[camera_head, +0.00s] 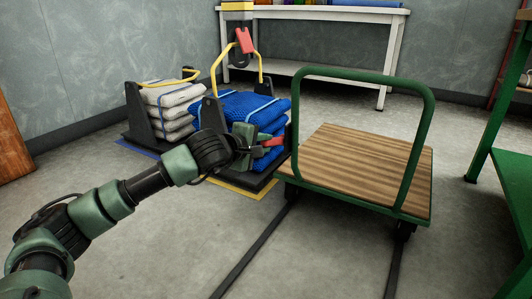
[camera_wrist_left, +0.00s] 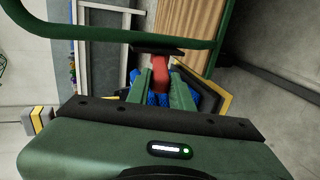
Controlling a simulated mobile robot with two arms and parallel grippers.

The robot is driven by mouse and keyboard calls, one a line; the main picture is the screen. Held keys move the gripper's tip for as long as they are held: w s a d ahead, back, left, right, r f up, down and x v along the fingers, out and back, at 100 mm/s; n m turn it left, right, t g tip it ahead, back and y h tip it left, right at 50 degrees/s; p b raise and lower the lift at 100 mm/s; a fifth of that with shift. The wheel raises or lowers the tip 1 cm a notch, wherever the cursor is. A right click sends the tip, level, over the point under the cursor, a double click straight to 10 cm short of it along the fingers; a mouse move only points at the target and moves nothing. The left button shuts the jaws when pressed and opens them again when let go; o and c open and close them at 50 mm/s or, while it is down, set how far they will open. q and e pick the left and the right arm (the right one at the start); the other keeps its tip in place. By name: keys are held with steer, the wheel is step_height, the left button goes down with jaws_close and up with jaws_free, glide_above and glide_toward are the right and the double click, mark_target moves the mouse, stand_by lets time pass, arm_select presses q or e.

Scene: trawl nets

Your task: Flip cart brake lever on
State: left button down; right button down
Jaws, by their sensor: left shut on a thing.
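The green-framed cart (camera_head: 425,140) has a wooden deck (camera_head: 365,165) and a tall looped handle, and stands right of centre. Its red brake lever (camera_head: 273,142) sticks out at the cart's left corner. The lever also shows in the left wrist view (camera_wrist_left: 160,68), running from a dark plate down between the fingers. My left gripper (camera_head: 257,146) reaches in from the left and is shut on the red lever. Its green fingers show on either side of the lever in the left wrist view (camera_wrist_left: 160,88). My right gripper is in neither view.
Blue nets (camera_head: 232,107) lie stacked on a dark pallet close behind my left gripper. Grey nets (camera_head: 165,98) are stacked further left. A hoist with a red hook block (camera_head: 244,40) hangs above. Two dark floor rails (camera_head: 255,250) run from the cart. A white table (camera_head: 395,50) stands behind.

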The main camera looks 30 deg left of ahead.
arm_select(q)
steer(key=shift+f, duration=0.15)
steer(key=c, duration=1.2)
jaws_free()
steer(key=shift+c, duration=0.2)
steer(key=shift+s, duration=0.15)
steer(key=p+v, duration=0.3)
steer(key=v, duration=0.4)
steer(key=shift+s, duration=0.3)
